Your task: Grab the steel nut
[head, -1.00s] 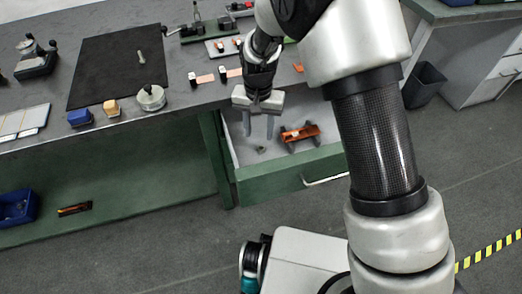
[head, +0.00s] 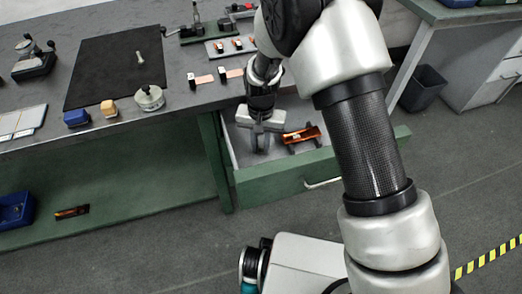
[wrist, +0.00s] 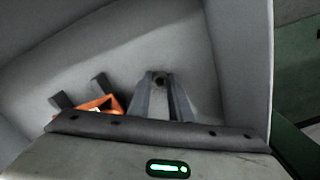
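The steel nut (wrist: 160,79) shows in the wrist view as a small dark piece with a hole, right between my fingertips. It is low over or on the light floor of the open drawer (head: 300,183). My gripper (head: 261,150) reaches down into the drawer, its fingers close together; they hide the nut in the head view. In the wrist view the fingers (wrist: 161,82) lie on both sides of the nut and seem to touch it. Whether the nut is off the floor I cannot tell.
Drawer walls surround my fingers. The workbench top (head: 190,115) above holds a black mat (head: 115,68) and several small items.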

